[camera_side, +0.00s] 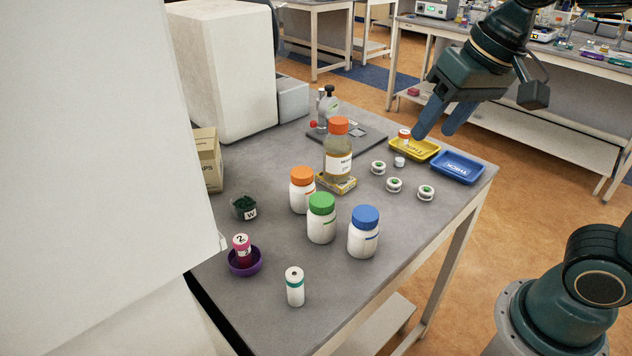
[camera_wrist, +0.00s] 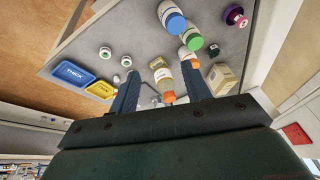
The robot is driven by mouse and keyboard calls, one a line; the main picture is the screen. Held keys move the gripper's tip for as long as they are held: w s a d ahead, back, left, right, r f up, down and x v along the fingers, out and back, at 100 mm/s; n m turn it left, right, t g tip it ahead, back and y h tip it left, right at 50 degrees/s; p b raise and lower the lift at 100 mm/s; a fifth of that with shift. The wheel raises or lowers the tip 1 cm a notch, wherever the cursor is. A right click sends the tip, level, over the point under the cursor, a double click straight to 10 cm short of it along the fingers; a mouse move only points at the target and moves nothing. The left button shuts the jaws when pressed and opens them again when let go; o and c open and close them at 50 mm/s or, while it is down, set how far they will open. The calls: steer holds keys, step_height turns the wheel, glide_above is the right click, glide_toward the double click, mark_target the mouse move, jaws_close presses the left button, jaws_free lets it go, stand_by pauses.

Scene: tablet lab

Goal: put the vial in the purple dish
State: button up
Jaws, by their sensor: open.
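A vial with a dark red body and pink cap marked 2 (camera_side: 242,246) stands in the purple dish (camera_side: 246,268) at the table's near left. The same dish and vial show small at the top right of the wrist view (camera_wrist: 238,17). A white vial with a green band (camera_side: 295,288) stands upright on the bare table nearby. My gripper (camera_side: 434,134) is open and empty above the far right of the table, close over the yellow tray, far from the purple dish.
White jars with orange (camera_side: 301,192), green (camera_side: 321,220) and blue caps (camera_side: 363,234) and a tall orange-capped bottle (camera_side: 338,160) stand mid-table. A blue tray (camera_side: 458,168) and several small round pieces lie at right. A black cup marked W (camera_side: 244,208) stands behind the dish.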

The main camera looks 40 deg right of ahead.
steer(key=s+d+f+n+t, duration=0.1)
steer(key=s+d+f+n, duration=0.2)
steer(key=s, duration=0.5)
steer(key=shift+d+f+h, duration=0.25)
steer(key=shift+f+h, duration=0.05)
steer(key=shift+f, duration=0.1)
